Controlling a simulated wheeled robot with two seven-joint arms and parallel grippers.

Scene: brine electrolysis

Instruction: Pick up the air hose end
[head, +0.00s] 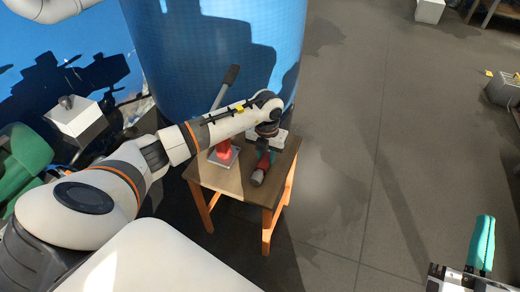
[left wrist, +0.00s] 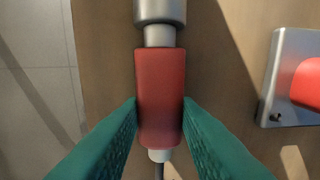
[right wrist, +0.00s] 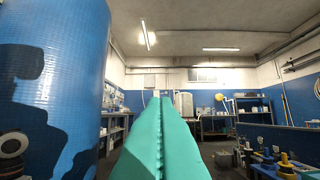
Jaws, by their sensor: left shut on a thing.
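The air hose end is a red cylinder with a grey metal collar and tip; in the left wrist view its red grip (left wrist: 160,85) runs upright between my teal fingers. My left gripper (left wrist: 160,108) is shut on that red grip, with a finger pressed to each side. In the head view the hose end (head: 258,175) lies on the small wooden table, partly hidden by my left gripper (head: 266,155). My right gripper (head: 482,243) is far off at the right; in the right wrist view its teal fingers (right wrist: 160,110) are together and hold nothing.
The wooden table (head: 215,178) also bears a red-based device with a long lever (head: 226,88) on a metal plate (left wrist: 285,85), close beside the hose end. A large blue tank (head: 215,60) stands right behind. The floor (head: 340,170) to the right is clear.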

